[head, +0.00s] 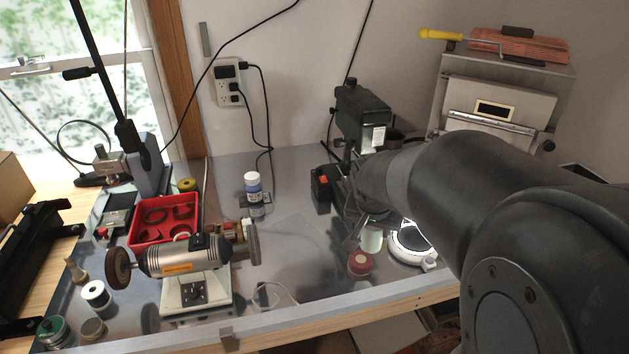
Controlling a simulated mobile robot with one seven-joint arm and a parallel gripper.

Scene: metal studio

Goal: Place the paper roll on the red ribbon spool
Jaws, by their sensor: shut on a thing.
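The paper roll (372,239) is a short, pale greenish-white cylinder below my arm in the right half of the head view. My gripper (363,228) points down at it and is shut on it; the arm and hand partly hide the fingers and the roll's top. The red ribbon spool (360,264) is a small red cylinder with a pale centre on top, standing on the metal table near its front edge. In the picture the roll appears just above and right of the spool. I cannot tell whether the roll touches the table.
A round white-topped device (411,244) stands close right of the roll. A bench grinder (190,262) and a red tray (137,236) are to the left. A white bottle (253,185) and a black box (321,188) stand behind. The table between grinder and spool is mostly clear.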

